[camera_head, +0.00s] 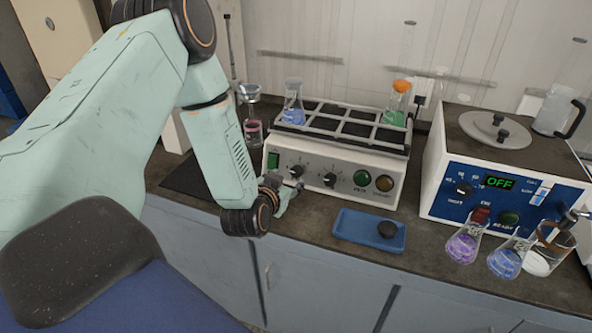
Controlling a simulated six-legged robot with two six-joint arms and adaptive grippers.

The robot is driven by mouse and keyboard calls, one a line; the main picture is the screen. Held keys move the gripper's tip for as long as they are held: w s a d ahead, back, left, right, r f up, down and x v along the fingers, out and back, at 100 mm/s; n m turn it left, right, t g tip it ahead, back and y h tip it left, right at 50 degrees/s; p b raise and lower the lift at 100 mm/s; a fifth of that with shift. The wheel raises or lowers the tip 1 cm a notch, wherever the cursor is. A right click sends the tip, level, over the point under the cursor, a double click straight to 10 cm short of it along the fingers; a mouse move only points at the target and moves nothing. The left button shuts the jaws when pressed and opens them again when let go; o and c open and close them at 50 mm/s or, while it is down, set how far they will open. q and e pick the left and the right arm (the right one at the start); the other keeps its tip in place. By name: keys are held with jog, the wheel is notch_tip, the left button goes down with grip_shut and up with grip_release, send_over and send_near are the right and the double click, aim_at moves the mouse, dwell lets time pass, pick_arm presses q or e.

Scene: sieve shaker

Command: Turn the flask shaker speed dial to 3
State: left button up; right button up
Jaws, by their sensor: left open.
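The flask shaker (345,155) is a pale box with a dark rack on top, standing on the bench in the middle of the view. Its front panel has a left black dial (297,171) and a second black dial (330,179); which is the speed dial, and the numbers around them, are too small to read. My left gripper (291,187) is open, low in front of the left dial and very close to it. I cannot tell whether the fingers touch the dial. The right gripper is not in view.
A blue-flask (293,112) and an orange-capped green flask (396,107) stand in the rack. A blue tray (362,226) with a dark round piece lies in front. A water bath (500,180) showing OFF stands right, with purple (464,246) and blue (507,262) flasks before it.

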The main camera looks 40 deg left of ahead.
aim_at(296, 173)
pick_arm(q)
jog(key=b+x, duration=0.1)
jog(key=x, duration=0.5)
jog(key=shift+f, duration=0.15)
jog(key=shift+w+a+f, duration=0.15)
jog(key=shift+w+f, duration=0.05)
jog(key=shift+w, duration=0.3)
grip_shut()
